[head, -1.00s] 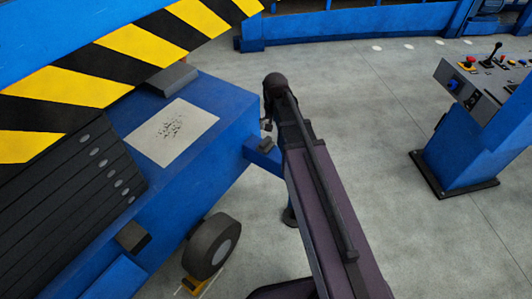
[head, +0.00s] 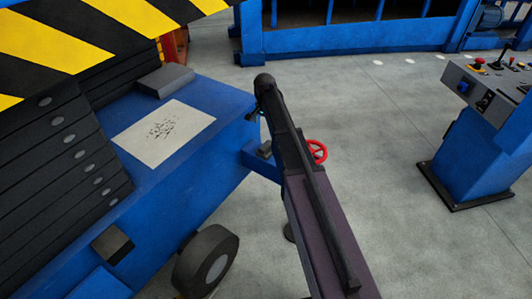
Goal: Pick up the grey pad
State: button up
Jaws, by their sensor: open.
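A dark grey block-shaped pad (head: 165,80) lies on the blue deck (head: 205,155), at its far edge in the head view. A flat pale grey sheet with dark specks (head: 163,132) lies on the same deck, nearer to me; I cannot tell for sure which of the two is the grey pad. My arm reaches up the middle of the view. Only a small dark part of what seems to be my gripper (head: 256,108) shows beside the arm's far end, to the right of the sheet and the block. Its fingers are mostly hidden, and nothing is seen in it.
A black-and-yellow striped beam (head: 90,35) and a dark stack of slabs (head: 70,140) rise at the left of the deck. A red handwheel (head: 317,151) shows right of my arm. A blue control stand (head: 475,150) is at the right. Grey floor lies between.

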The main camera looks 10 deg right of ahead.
aim_at(266, 145)
jog(key=shift+f, duration=0.1)
notch_tip(266, 145, down, 8)
jog(key=b, duration=0.8)
jog(key=shift+f+b, duration=0.2)
jog(key=shift+b, duration=0.15)
dwell(0.4)
jog(key=shift+d+f+b, duration=0.15)
jog(key=shift+f+b, duration=1.15)
jog(key=shift+d+f+b, duration=0.1)
jog(key=shift+f+b, duration=1.2)
jog(key=c, duration=0.9)
